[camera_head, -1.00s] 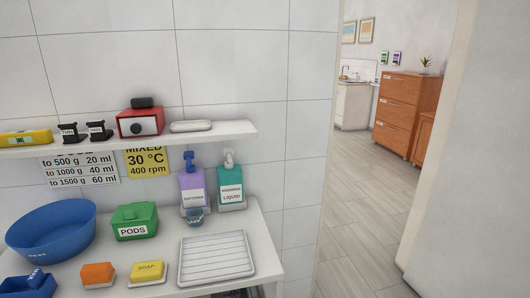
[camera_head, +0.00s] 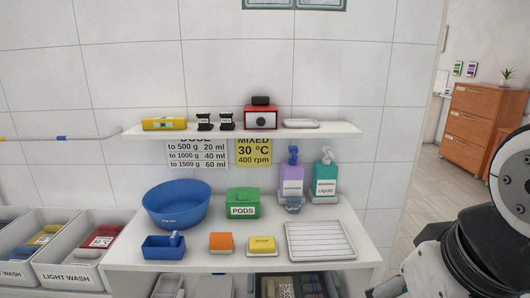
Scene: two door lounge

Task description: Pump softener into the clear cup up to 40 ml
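The softener bottle (camera_head: 291,183) is purple with a blue pump top and a white label. It stands upright at the back right of the white counter, left of a teal bottle labelled LIQUID (camera_head: 325,182). A small cup (camera_head: 293,206) with a bluish tint stands just in front of the softener bottle; its level and markings are too small to read. Part of my arm shows at the right edge of the view. My gripper's fingertips do not show.
The counter (camera_head: 130,257) also holds a blue basin (camera_head: 176,205), a green PODS box (camera_head: 243,204), an orange block (camera_head: 221,242), a yellow soap (camera_head: 262,245) and a ribbed white tray (camera_head: 320,241). A shelf (camera_head: 345,131) hangs above. Grey bins (camera_head: 65,261) stand left. A doorway opens right.

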